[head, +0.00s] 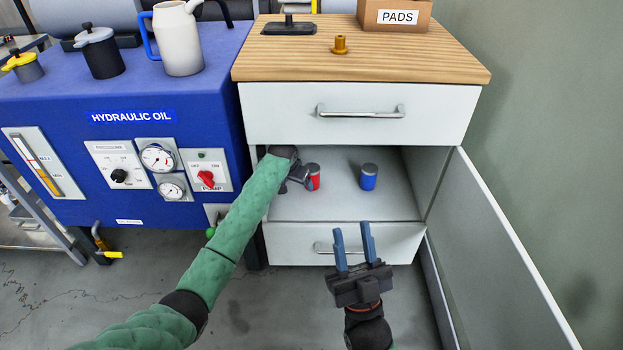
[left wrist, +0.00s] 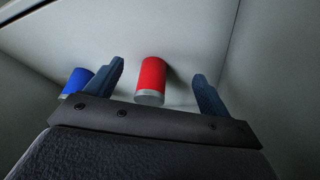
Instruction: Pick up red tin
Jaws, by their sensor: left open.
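The red tin (head: 314,177) stands in the open compartment of the white cabinet, partly hidden by my left gripper (head: 300,179) in the head view. In the left wrist view the red tin (left wrist: 151,78) shows between the two blue fingers of my open left gripper (left wrist: 160,85), with a gap on both sides. It has a grey end. My right gripper (head: 354,243) is in front of the lower drawer, its two blue fingers pointing up, apart and empty.
A blue tin (head: 369,178) stands right of the red one; it also shows in the left wrist view (left wrist: 76,81). An upper drawer (head: 360,114) is above the compartment, a lower drawer (head: 300,244) below. The cabinet door (head: 500,260) stands open at right. A blue hydraulic unit (head: 120,190) is at left.

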